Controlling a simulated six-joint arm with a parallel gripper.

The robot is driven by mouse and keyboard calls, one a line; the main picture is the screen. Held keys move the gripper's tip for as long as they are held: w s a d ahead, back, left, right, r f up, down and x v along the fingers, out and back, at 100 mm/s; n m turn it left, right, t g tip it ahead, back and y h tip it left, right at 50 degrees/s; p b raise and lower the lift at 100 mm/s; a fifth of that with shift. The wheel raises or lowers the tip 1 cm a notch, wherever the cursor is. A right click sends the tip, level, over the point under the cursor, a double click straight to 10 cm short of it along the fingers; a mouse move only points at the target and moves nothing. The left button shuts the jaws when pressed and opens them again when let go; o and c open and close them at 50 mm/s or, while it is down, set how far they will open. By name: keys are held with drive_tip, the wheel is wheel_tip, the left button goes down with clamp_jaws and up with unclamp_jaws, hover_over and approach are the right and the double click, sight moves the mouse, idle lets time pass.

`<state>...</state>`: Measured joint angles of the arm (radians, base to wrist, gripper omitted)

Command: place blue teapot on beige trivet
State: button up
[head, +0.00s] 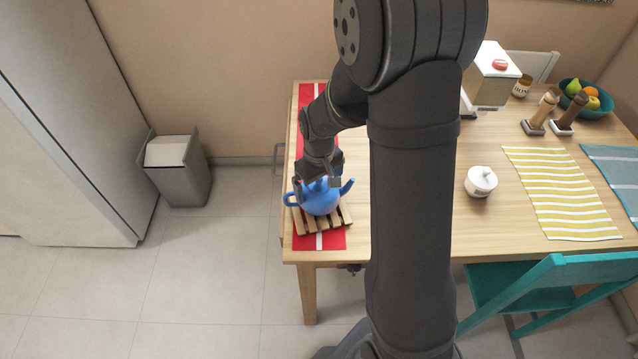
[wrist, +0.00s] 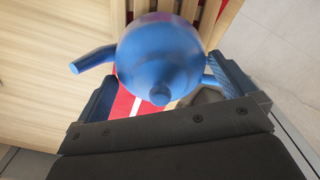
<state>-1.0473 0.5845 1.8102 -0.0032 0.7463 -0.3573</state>
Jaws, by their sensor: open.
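The blue teapot (head: 321,200) stands upright on the slatted beige trivet (head: 327,222) near the table's left edge. Its spout points right and its handle left in the head view. In the wrist view the teapot (wrist: 160,58) is seen from above, with slats of the trivet (wrist: 199,14) showing beyond it. My gripper (head: 318,183) is right above the teapot, pointing down. Its two fingers (wrist: 165,90) are spread wide on either side of the teapot. The head view does not show clearly whether a finger touches it.
A red runner with a white stripe (head: 307,241) lies under the trivet. A white lidded pot (head: 481,181), a yellow striped mat (head: 563,190) and a teal fruit bowl (head: 590,104) are to the right. A teal chair (head: 550,285) stands at the front. Bare wood lies right of the runner.

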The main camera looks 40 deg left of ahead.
wheel_tip(320, 180, up, 12)
drive_tip(key=shift+r, duration=0.1)
idle(0.5)
wheel_tip(320, 180, down, 13)
drive_tip(key=shift+r, duration=0.15)
wheel_tip(320, 180, up, 3)
drive_tip(key=shift+f, duration=0.1)
drive_tip(key=shift+r, duration=0.7)
